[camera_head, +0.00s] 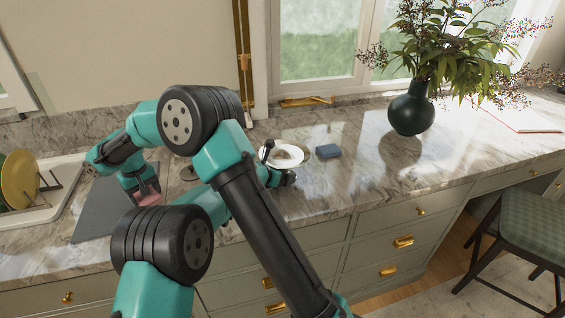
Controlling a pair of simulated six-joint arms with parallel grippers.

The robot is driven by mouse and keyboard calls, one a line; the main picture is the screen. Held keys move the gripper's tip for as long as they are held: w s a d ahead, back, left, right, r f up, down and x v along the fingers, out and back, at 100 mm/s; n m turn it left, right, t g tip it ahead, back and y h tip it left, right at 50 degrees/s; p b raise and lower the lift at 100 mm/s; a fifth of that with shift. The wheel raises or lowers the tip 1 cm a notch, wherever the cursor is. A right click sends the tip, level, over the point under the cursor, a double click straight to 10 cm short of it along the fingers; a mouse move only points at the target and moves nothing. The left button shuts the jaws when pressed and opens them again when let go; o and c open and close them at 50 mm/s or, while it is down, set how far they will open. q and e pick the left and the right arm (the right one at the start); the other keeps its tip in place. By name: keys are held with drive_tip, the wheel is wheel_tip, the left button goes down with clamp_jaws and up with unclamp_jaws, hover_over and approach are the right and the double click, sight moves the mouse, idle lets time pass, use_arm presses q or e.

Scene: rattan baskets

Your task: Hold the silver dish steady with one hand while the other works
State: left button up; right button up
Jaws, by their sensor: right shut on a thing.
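The silver dish (291,163) looks pale and shiny with a brownish middle, and sits on the marble counter. My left gripper (270,167) is at the dish's left front edge, partly behind my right arm. Its dark parts are close to the rim, but I cannot tell whether it grips it. My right arm crosses over to the left side. My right gripper (147,191) points down there, shut on a small pink block (149,200) above a dark grey mat (95,212).
A blue block (328,151) lies right of the dish. A dark green vase (411,110) with leafy branches stands farther right. A rack with a yellow plate (19,178) is at the far left.

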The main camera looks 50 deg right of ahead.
use_arm(q)
drive_tip(key=c, duration=1.6)
